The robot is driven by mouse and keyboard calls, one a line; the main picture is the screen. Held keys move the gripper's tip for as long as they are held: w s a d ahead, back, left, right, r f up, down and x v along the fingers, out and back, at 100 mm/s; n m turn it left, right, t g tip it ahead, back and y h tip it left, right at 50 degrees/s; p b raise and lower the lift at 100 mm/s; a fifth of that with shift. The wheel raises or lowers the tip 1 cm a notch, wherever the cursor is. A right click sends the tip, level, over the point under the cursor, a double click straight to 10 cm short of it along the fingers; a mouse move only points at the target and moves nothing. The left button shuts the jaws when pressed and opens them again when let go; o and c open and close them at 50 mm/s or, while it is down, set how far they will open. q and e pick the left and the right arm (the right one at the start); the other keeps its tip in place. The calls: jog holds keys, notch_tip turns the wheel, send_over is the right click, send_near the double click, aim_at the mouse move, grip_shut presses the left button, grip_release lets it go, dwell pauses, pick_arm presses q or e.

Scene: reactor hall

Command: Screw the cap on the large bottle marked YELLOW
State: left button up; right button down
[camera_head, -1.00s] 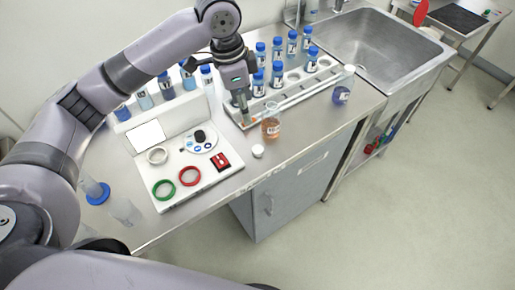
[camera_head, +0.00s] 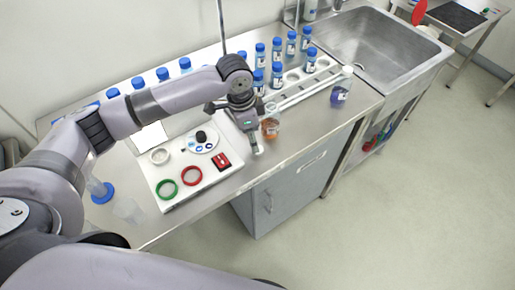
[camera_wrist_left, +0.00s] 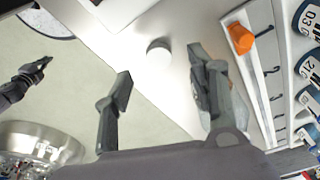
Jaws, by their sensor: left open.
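My left gripper (camera_head: 254,142) is open, pointing down at the bench's front edge. A small white cap (camera_wrist_left: 158,46) lies on the bench, ahead of and between its two fingertips in the left wrist view. The fingers mostly cover the cap in the head view.
A white panel (camera_head: 180,200) with green and red rings is to the left. A blue-liquid bottle (camera_head: 339,95) stands before the sink (camera_head: 375,45).

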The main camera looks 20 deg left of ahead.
pick_arm(q)
jog(key=shift+f, duration=0.1)
jog(key=shift+d+f+p, duration=0.2)
jog(key=shift+f+p, duration=0.15)
jog(key=shift+p, duration=0.05)
jog(key=f, duration=0.1)
jog(key=f+p, duration=0.1)
jog(key=f, duration=0.1)
jog(key=shift+w+d+f, duration=0.1)
jog(key=shift+d+f, duration=0.15)
jog(key=shift+d, duration=0.15)
jog(key=shift+f, duration=0.35)
jog(key=shift+c, duration=0.4)
jog(key=c, duration=0.7)
